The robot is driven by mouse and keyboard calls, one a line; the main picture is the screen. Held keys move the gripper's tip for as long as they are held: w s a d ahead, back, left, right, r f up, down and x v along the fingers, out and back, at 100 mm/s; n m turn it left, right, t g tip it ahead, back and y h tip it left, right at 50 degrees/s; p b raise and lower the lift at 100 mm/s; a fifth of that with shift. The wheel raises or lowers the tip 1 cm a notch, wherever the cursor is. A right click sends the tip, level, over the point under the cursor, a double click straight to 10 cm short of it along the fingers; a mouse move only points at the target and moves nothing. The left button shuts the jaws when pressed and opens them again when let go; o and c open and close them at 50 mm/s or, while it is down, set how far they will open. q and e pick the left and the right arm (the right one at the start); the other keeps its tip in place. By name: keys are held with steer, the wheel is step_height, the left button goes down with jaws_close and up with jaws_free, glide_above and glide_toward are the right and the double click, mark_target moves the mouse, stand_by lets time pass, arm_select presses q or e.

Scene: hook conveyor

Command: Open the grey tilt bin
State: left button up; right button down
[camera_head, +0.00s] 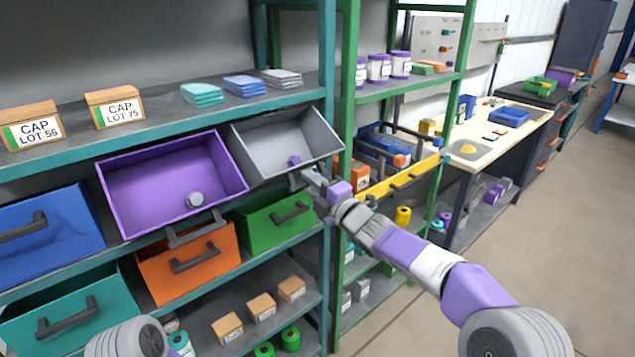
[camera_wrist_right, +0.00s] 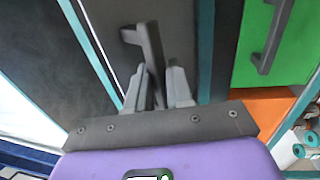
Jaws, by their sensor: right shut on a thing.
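The grey tilt bin (camera_head: 278,138) sits on the shelf rack to the right of the purple bin. It is tilted forward, and its open top and inside show in the head view. A small purple thing (camera_head: 295,161) shows inside it. My right gripper (camera_head: 309,176) is at the bin's front. In the right wrist view, the fingers of my right gripper (camera_wrist_right: 158,88) are closed around the dark grey handle (camera_wrist_right: 150,45) of the bin. The handle is partly hidden by the gripper in the head view. My left gripper is out of view; only part of my left arm shows at the bottom left.
The purple bin (camera_head: 130,190) beside it is also tilted open, with a grey round piece (camera_head: 195,200) inside. Blue (camera_head: 60,222), orange (camera_head: 165,275), green (camera_head: 265,238) and teal (camera_head: 85,295) bins surround them. A green rack post (camera_head: 343,90) stands close to the right.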

steer(key=shift+a+f, duration=0.1)
steer(key=shift+f, duration=0.25)
steer(key=c, duration=1.1)
jaws_free()
steer(key=shift+w+a, duration=0.1)
steer(key=shift+w, duration=0.05)
steer(key=shift+s+d, duration=0.2)
steer(key=shift+v, duration=3.6)
